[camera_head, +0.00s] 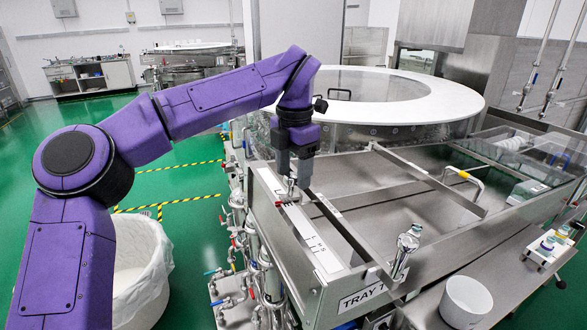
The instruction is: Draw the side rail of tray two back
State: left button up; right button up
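A tray labelled "TRAY T…" (362,298) runs along the front of the washer; the rest of its label is hidden. A long metal rail (345,232) lies along its left side, beside a white strip (312,237) with small marks. My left gripper (293,176) points down at the far left end of the tray. Its two grey fingers are apart, with a small chrome knob (290,187) showing between and just below them. I cannot tell whether they touch it. A larger chrome knob (408,246) stands at the near end. My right gripper is not in view.
A round washer drum with a white rim (455,101) stands behind the tray. Another metal rail (430,180) crosses the deck. A white cup (466,300) stands on the front ledge. Pipes and valves (250,245) line the left side, near a white-lined bin (145,270).

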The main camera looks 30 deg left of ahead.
pick_arm(q)
notch_tip(320, 180, up, 11)
jog(key=p, duration=0.1)
jog(key=shift+f+p, duration=0.2)
jog(key=shift+p, duration=0.2)
jog(key=shift+d, duration=0.1)
